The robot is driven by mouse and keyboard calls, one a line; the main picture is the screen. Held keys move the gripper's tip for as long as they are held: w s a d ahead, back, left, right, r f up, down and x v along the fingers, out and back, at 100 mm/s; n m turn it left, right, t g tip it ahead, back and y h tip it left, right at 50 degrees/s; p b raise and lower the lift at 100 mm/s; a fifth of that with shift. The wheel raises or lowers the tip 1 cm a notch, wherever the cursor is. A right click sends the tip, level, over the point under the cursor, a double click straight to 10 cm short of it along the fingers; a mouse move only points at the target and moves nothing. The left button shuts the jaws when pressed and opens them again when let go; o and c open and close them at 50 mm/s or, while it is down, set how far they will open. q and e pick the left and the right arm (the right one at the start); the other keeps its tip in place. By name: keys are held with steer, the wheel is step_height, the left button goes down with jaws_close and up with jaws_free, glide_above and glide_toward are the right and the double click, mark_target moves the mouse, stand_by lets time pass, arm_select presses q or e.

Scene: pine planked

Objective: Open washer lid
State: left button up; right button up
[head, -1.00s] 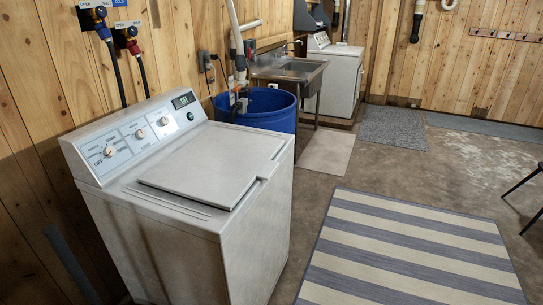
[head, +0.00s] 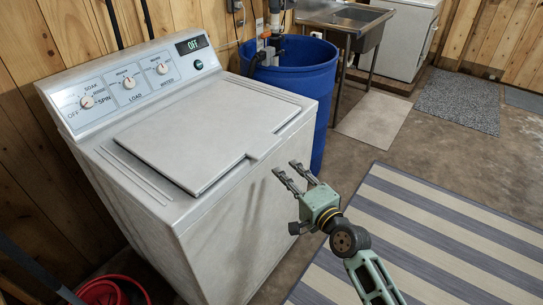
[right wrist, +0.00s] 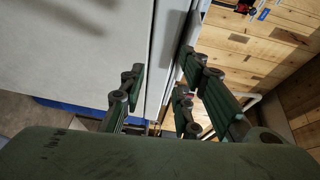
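The white washer (head: 240,215) stands at the left in the head view. Its lid (head: 205,135) is shut, lying flat in the top, with a notch at its front right edge. The dial panel behind it has a display reading "Off". My right gripper (head: 285,168) is in front of the washer's front right side, near the top edge and apart from the lid. Its two fingers are spread with nothing between them. In the right wrist view the fingers (right wrist: 165,85) are also apart, beside the washer's pale panel (right wrist: 85,50). My left gripper is not in view.
A blue barrel (head: 300,85) stands just right of the washer, with a metal sink (head: 345,20) behind it. A striped rug (head: 440,240) lies on the floor at the right. A red bucket (head: 112,290) is at the bottom left.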

mark_target(270, 151)
steer(key=shift+y, duration=0.5)
steer(key=w+a+r, duration=0.1)
steer(key=w, duration=0.1)
steer(key=w+a+r, duration=0.1)
steer(key=w+a, duration=0.1)
steer(key=w+a+r, duration=0.1)
steer(key=w+a, duration=0.1)
steer(key=shift+w+r, duration=0.3)
steer(key=shift+w, duration=0.05)
steer(key=shift+c, duration=0.6)
steer(key=shift+d, duration=0.1)
jaws_close()
steer(key=shift+t, duration=0.3)
